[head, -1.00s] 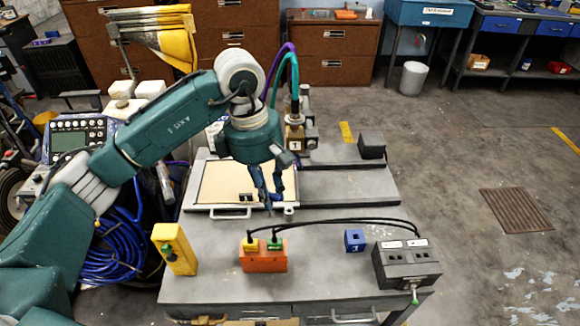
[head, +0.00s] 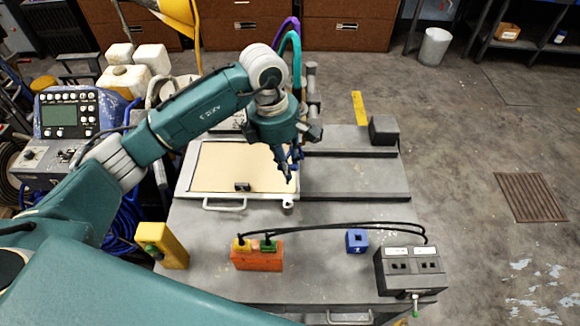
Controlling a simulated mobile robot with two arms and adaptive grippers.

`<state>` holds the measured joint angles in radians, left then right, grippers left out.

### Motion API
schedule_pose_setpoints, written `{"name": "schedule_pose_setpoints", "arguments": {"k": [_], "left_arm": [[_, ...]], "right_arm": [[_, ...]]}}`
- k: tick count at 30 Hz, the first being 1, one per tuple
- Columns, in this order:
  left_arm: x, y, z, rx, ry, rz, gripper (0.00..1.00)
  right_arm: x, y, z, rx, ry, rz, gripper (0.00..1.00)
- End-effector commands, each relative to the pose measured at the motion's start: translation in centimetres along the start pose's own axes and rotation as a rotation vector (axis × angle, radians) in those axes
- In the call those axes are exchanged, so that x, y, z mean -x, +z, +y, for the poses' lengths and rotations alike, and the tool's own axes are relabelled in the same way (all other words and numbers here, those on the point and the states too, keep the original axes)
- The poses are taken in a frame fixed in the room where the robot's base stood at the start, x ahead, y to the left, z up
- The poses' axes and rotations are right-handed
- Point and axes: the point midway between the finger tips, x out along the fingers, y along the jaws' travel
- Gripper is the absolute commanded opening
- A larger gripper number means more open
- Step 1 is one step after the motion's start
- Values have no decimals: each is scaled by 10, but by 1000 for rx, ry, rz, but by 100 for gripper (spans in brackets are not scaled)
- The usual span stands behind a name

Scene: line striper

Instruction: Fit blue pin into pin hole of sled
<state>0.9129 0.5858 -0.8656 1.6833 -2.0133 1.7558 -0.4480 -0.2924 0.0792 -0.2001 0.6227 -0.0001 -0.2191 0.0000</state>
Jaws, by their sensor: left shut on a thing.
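The sled (head: 215,192) is a light framed panel with a front handle, lying on the grey bench. A small pale round fitting (head: 288,205), perhaps the pin hole, sits at its front right corner. My left gripper (head: 287,178) points down just behind this fitting, over the sled's right edge. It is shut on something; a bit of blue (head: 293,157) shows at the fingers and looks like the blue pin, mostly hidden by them. The gap between fingertips and fitting is hard to judge. My right gripper is not in view.
An orange box (head: 257,257) with yellow and green plugs stands in front, cabled to a dark socket box (head: 411,270). A blue block (head: 357,240) and a yellow box (head: 162,245) stand nearby. A black block (head: 383,130) is at the back right.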

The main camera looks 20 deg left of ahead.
Motion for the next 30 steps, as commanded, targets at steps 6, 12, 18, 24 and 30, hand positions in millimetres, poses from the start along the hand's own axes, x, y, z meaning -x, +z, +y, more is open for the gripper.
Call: {"name": "schedule_pose_setpoints", "arguments": {"k": [6, 12, 18, 24, 30], "left_arm": [[-33, -6, -2, -2, 0, 2, 0], [-41, -8, -1, -3, 1, 3, 0], [-56, -10, -2, -2, 0, 3, 0], [-75, -13, -1, -2, 1, 3, 0], [-89, -15, -1, -3, 1, 3, 0]], "right_arm": [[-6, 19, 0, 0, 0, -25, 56], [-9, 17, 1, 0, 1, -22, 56], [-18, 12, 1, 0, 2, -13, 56], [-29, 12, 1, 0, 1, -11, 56], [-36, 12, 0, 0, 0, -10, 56]]}}
